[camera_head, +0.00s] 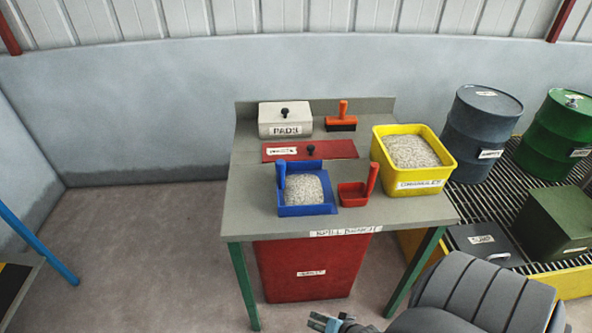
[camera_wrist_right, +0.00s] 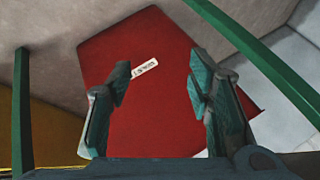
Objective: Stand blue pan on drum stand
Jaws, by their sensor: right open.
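The blue pan (camera_head: 308,210) stands on the front part of the grey bench top (camera_head: 250,205), holding a heap of pale granules, with its blue handle upright at its left side. I take the drum stand (camera_head: 490,208) to be the dark grated platform with a yellow edge, right of the bench. My right gripper (camera_head: 326,322) is low at the bottom edge of the head view, below and in front of the bench, away from the pan. In the right wrist view its fingers (camera_wrist_right: 160,80) are apart and empty. My left gripper is not in view.
A small red pan (camera_head: 352,194) and yellow granule tub (camera_head: 412,178) stand right of the blue pan. The drum stand bears a grey drum (camera_head: 482,135), green drum (camera_head: 557,135), green box (camera_head: 555,225) and dark case (camera_head: 484,243). A red bin (camera_head: 305,265) is under the bench.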

